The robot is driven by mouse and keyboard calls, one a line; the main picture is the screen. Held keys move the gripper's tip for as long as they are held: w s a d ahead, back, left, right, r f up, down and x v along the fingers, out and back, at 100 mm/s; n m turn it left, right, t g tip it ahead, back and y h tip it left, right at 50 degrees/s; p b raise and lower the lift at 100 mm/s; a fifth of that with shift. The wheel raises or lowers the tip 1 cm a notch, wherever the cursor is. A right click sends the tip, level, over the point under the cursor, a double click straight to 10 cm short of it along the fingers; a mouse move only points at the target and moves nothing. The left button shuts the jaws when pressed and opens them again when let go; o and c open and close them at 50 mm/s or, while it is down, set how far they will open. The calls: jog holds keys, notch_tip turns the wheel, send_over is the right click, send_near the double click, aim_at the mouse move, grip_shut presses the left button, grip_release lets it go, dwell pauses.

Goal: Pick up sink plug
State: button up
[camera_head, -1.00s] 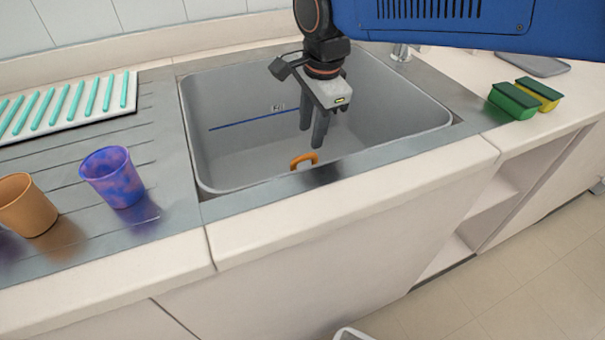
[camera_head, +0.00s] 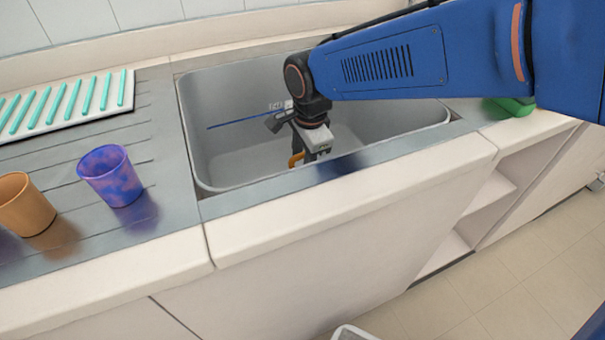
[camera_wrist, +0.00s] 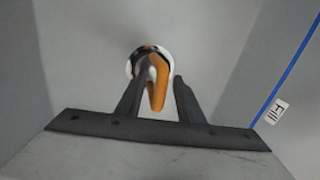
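The sink plug (camera_wrist: 158,80) shows an orange handle standing up, with a white and black round part at its far end in the wrist view. In the head view only a bit of the orange handle (camera_head: 296,159) shows beside my gripper. My gripper (camera_wrist: 155,82) is open, with one finger on each side of the orange handle. Gaps show between the handle and the fingers, mostly on the right. My gripper (camera_head: 312,158) is down inside the grey sink (camera_head: 225,150), and its fingertips are partly hidden behind the sink's front rim.
A blue line with a "Fill" label (camera_wrist: 276,111) marks the sink wall. On the drainboard left of the sink stand a purple cup (camera_head: 110,175) and an orange-brown cup (camera_head: 25,204). A white rack with teal bars (camera_head: 128,105) lies behind them. A green sponge (camera_head: 515,106) is at the right.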

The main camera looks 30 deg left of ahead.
jog(key=shift+w+a+f, duration=0.1)
jog(key=shift+w+f, duration=0.05)
jog(key=shift+f, duration=0.8)
grip_shut()
